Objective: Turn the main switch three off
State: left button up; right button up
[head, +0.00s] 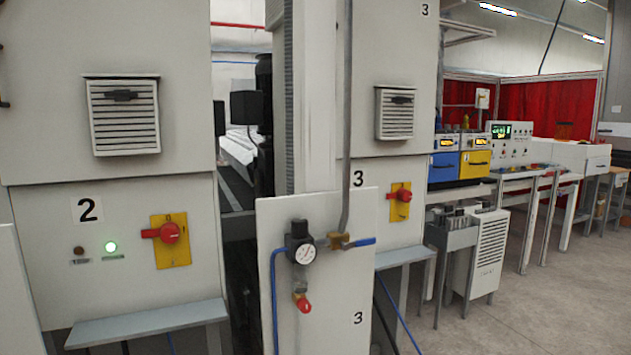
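The main switch of cabinet three is a red rotary knob (403,196) on a yellow plate (401,214), just right of the "3" label (358,179). Its red handle points sideways to the left, about horizontal. Part of cabinet three (410,160) is hidden behind a front panel (340,290), which also carries a "3" and a blue-handled valve (352,242). The switch itself shows clear of that panel, to its upper right. Neither of my grippers is in view.
Cabinet two (110,220) at left has a similar red switch (169,234) and a lit green lamp (110,247). A pressure gauge (303,253) sits on the front panel. Grey ledges (150,322) jut out below the cabinets. Open floor (540,310) lies at right.

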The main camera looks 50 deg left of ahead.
aim_at(404, 195)
jog(key=i+l+u, duration=0.15)
jog(key=u, duration=1.45)
